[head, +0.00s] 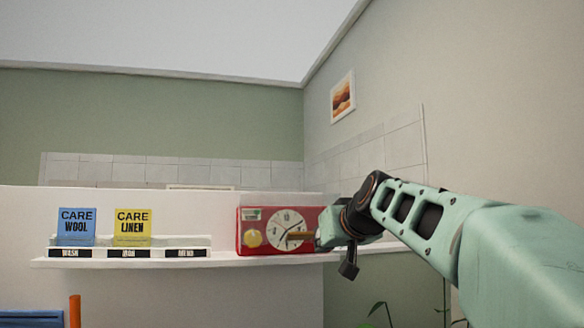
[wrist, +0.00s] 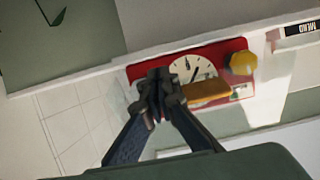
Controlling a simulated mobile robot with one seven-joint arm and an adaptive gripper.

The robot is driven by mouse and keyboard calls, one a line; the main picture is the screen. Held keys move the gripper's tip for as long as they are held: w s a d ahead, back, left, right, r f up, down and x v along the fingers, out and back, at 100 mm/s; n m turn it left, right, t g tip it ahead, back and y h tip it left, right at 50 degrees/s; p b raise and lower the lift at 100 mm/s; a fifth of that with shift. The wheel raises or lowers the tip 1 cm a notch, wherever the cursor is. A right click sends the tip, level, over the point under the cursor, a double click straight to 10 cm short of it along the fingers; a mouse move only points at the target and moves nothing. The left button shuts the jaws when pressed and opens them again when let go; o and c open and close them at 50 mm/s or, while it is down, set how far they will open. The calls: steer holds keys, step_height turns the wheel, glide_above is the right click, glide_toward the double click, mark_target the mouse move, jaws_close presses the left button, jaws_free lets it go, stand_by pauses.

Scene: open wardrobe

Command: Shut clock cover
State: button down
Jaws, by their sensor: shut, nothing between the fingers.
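In the wrist view the red clock (wrist: 140,71) shows turned about. My gripper (head: 322,237) is at the clock's right side, beside the bar's end. In the wrist view its fingertips (wrist: 158,88) are together and empty. Whether they touch the clock or bar I cannot tell. A clear cover is not plainly made out.
The white shelf (head: 140,262) runs along the wall. A blue card (head: 76,227) and a yellow card (head: 132,227) stand in a labelled holder (head: 186,253) left of the clock. A plant (head: 378,314) is below on the right. The air above the clock looks free.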

steer(key=w+f, duration=0.1)
steer(key=w+f+b, duration=0.1)
steer(key=w+f, duration=0.1)
steer(key=f, duration=0.1)
steer(key=shift+w+a, duration=0.2)
steer(key=shift+a, duration=0.15)
stand_by(1.2)
